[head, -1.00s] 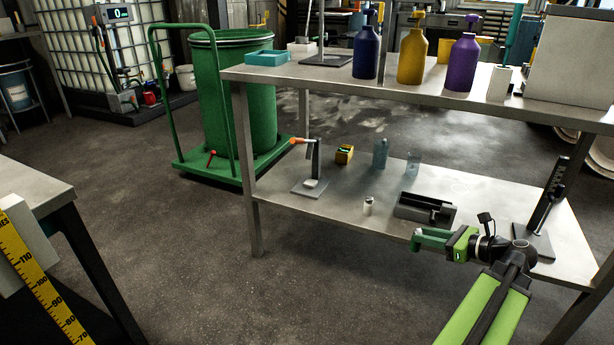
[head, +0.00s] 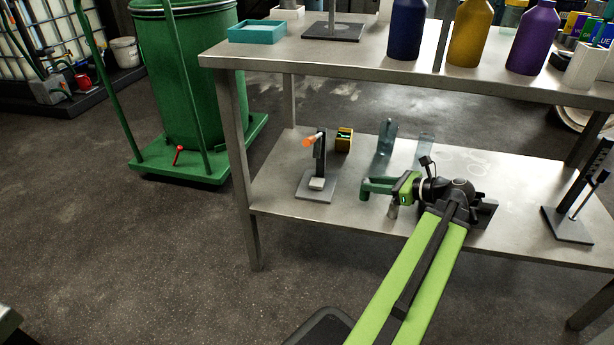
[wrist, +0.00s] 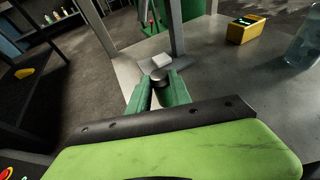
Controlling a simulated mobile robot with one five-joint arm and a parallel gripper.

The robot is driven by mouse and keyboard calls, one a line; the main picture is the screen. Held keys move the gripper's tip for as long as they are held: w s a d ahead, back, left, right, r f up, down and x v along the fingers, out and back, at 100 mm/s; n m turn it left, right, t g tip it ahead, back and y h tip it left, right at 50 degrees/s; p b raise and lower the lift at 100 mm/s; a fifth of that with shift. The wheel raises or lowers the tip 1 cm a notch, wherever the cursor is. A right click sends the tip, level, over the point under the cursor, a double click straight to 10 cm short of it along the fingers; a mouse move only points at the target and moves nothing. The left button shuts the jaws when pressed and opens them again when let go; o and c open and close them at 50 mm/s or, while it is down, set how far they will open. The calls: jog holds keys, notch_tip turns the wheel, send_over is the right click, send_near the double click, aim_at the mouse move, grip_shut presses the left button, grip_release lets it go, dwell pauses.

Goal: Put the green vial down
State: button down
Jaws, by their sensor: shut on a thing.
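My gripper (head: 374,188) reaches over the lower shelf (head: 268,195) with its green fingers pointing left. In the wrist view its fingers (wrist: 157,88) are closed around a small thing. Only the grey round cap of what I take to be the green vial (wrist: 159,75) shows between the fingertips; its body is hidden, so I cannot confirm its colour. I cannot tell whether the vial touches the shelf. In the head view the fingers hide it.
A stand with a black post and orange clamp (head: 318,160) is left of my gripper. A yellow device (head: 344,139) and clear bottle (head: 386,138) stand behind. A dark tray (head: 485,213) is partly behind my arm. The upper shelf (head: 290,62) overhangs. The shelf's left front is bare.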

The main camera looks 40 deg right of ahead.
jog(key=w+a, duration=0.1)
jog(key=w, duration=0.5)
jog(key=w+a+f+b, duration=0.1)
jog(key=w, duration=0.5)
jog(key=w+a, duration=0.1)
jog(key=w, duration=0.5)
jog(key=shift+f, duration=0.2)
jog(key=shift+f+b, duration=0.25)
jog(key=shift+b, duration=0.25)
jog(key=shift+r, duration=0.2)
jog(key=c, duration=1.6)
grip_release()
jog(key=shift+f, duration=0.2)
jog(key=o, duration=0.4)
jog(key=shift+r, duration=0.1)
jog(key=shift+o, duration=0.2)
